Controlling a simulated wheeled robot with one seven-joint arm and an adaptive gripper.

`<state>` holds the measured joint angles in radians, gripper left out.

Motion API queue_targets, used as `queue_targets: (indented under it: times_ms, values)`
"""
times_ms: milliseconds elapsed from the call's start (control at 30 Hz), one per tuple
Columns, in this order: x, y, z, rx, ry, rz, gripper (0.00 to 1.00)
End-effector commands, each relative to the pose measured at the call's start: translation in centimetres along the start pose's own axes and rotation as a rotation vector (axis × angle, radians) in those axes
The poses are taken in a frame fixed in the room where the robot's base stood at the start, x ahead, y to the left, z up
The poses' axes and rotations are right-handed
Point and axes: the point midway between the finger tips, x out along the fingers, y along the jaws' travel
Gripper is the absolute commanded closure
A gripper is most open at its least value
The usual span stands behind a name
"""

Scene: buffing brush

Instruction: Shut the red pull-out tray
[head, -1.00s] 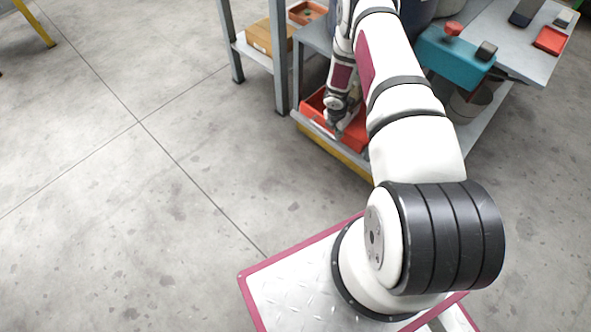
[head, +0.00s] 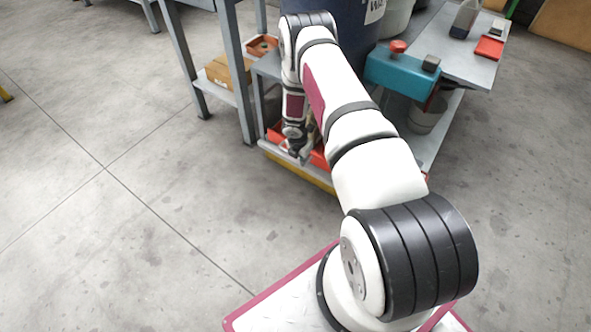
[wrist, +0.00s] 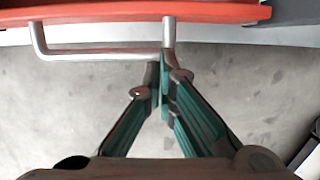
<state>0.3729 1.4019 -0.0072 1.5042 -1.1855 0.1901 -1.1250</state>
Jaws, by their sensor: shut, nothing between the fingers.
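The red pull-out tray (head: 319,156) is low at the near edge of the workbench. My arm partly covers it, and red shows on both sides of my gripper (head: 300,156). In the wrist view, the tray's red front (wrist: 120,12) spans the top, with a silver bar handle (wrist: 95,56) in front of it. My gripper (wrist: 162,68) is shut and empty. Its fingertips are at the right end of the handle. I cannot tell whether they touch it.
A yellow-edged base (head: 300,175) runs below the tray. A teal machine (head: 400,72) with a red knob stands on the grey bench to the right. A grey shelf with a cardboard box (head: 228,74) stands at the left. The concrete floor in front is clear.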

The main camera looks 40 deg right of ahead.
Motion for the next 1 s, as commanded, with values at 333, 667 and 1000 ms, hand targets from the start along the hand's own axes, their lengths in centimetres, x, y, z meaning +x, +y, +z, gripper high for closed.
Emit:
queue_targets:
  times_ms: [333,667,1000]
  values:
    - [-6.3,0.6,-0.7,-0.001,0.001,0.0,1.0]
    - [-10.0,0.5,-0.8,0.001,0.003,-0.001,1.0]
    - [-11.2,0.9,-0.3,0.023,-0.009,0.0,1.0]
